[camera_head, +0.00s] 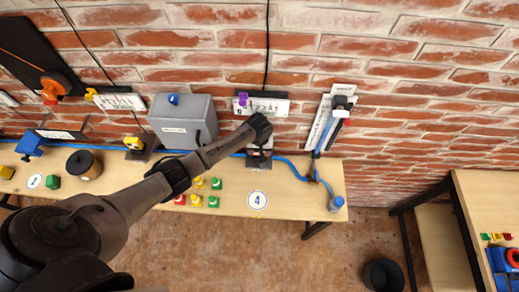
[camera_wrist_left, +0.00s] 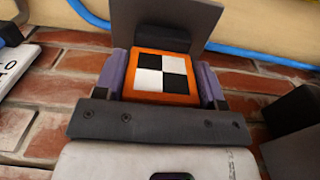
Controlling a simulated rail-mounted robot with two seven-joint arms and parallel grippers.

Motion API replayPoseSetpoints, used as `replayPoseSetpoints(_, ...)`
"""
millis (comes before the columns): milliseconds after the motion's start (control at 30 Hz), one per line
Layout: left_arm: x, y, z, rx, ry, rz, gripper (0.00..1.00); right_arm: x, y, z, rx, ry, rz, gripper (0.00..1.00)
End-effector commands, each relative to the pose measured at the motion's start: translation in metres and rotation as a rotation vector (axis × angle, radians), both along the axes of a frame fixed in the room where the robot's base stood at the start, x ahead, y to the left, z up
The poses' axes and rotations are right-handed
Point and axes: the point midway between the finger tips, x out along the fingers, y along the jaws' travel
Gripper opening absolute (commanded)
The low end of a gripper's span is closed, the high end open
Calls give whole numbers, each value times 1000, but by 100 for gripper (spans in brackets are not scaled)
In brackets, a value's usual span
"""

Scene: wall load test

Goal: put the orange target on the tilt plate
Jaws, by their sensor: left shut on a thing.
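The orange target (camera_wrist_left: 161,76), a square block with a black-and-white checkered face, is between the fingers of my left gripper (camera_wrist_left: 161,82) in the left wrist view. The gripper is shut on it. A dark grey plate (camera_wrist_left: 166,16), apparently the tilt plate, stands just beyond the target; whether they touch is unclear. In the head view my left gripper (camera_head: 260,140) reaches over the back edge of the bench, above a small grey stand (camera_head: 259,163) behind the round "4" marker. The target cannot be made out there. My right gripper is not in view.
The bench (camera_head: 300,205) runs along a brick wall. A grey box (camera_head: 183,121) stands left of the gripper. A blue cable (camera_head: 290,165) runs along the back edge. Red, yellow and green blocks (camera_head: 199,192) lie in front. A scale panel (camera_head: 265,106) is on the wall.

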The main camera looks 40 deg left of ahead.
Motion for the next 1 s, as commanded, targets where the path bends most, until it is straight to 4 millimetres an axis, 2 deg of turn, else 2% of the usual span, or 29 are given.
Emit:
replayPoseSetpoints(200,0,0,-5,0,0,0,34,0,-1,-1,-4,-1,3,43)
replayPoseSetpoints(233,0,0,-4,0,0,0,66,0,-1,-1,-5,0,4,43)
replayPoseSetpoints(467,0,0,-4,-1,1,0,89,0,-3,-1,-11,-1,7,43)
replayPoseSetpoints(767,0,0,-1,0,0,0,89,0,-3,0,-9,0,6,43)
replayPoseSetpoints(867,0,0,8,0,-1,-1,89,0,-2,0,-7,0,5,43)
replayPoseSetpoints(1000,1,0,31,0,-3,-2,89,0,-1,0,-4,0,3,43)
